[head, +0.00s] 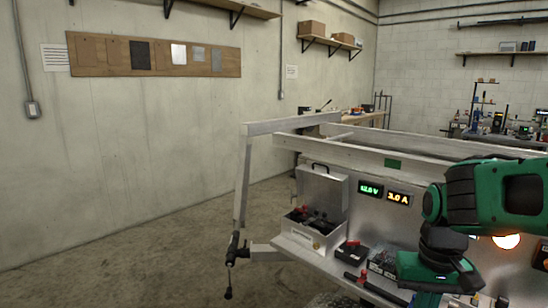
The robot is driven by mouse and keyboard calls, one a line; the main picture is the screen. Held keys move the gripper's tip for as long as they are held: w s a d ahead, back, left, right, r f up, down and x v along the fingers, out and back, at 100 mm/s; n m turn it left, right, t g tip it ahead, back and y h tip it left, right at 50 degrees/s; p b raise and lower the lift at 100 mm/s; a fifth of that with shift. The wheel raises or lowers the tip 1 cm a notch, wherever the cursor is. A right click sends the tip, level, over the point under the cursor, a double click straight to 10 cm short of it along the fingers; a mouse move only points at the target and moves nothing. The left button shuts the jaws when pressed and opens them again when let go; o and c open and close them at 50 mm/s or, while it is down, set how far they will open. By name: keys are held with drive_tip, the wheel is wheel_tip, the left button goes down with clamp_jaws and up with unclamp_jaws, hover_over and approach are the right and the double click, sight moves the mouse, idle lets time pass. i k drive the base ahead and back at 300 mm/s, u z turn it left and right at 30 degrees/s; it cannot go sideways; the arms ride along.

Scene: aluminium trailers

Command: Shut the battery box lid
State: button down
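The battery box (306,234) is a pale metal box on the left end of the trailer's shelf. Its lid (322,190) stands open, raised upright at the back, with a dark handle on its top edge. Dark and red parts show inside the open box. My gripper (428,296) hangs at the lower right of the head view, to the right of the box and well apart from it. Its fingertips are small and partly cut off by the bottom edge, so I cannot tell whether they are open or shut.
A black and red item (351,253) and dark blocks (384,262) sit on the shelf between the box and my gripper. Lit displays (384,193) are on the panel behind. Aluminium rails (370,149) run above. The floor at left is clear.

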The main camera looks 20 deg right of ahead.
sight(332, 187)
drive_tip(key=u, duration=0.1)
drive_tip(key=i, duration=1.4)
drive_tip(key=z, duration=0.45)
